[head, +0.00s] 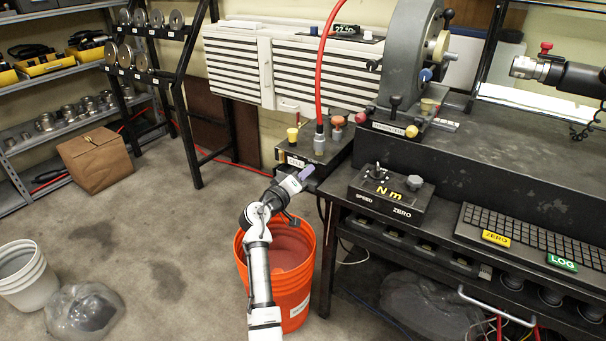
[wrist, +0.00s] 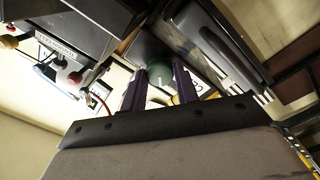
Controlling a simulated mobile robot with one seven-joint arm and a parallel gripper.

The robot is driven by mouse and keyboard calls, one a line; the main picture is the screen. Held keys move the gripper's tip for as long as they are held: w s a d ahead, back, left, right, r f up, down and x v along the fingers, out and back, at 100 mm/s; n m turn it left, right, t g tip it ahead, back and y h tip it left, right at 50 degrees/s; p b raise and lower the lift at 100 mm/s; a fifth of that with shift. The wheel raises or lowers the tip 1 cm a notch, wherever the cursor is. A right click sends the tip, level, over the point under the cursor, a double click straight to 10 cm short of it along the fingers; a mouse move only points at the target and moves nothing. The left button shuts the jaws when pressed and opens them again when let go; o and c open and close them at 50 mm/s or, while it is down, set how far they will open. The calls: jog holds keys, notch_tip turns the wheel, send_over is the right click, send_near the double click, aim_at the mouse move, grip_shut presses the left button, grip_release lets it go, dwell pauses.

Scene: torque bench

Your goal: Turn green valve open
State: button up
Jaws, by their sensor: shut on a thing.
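The green valve (wrist: 159,72) shows in the wrist view as a rounded green knob with a pale mark, between my two dark purple fingers. My gripper (wrist: 160,86) is shut on it, one finger on each side. In the head view my gripper (head: 305,173) reaches the front of a small black box (head: 318,152) at the bench's left end. I cannot make out the green valve in the head view; my gripper seems to cover it. How far the valve is turned cannot be told.
A yellow knob (head: 292,134), an orange knob (head: 337,122) and a red hose (head: 321,75) rise from the black box. An orange bucket (head: 303,262) stands below my arm.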

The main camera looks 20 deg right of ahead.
jog(key=shift+n+t+p, duration=0.4)
jog(key=shift+n+p, duration=1.5)
jog(key=shift+n, duration=2.4)
jog(key=o, duration=1)
jog(key=b+v, duration=0.2)
jog(key=v, duration=1.2)
jog(key=shift+d+r, duration=0.1)
jog(key=shift+r, duration=0.05)
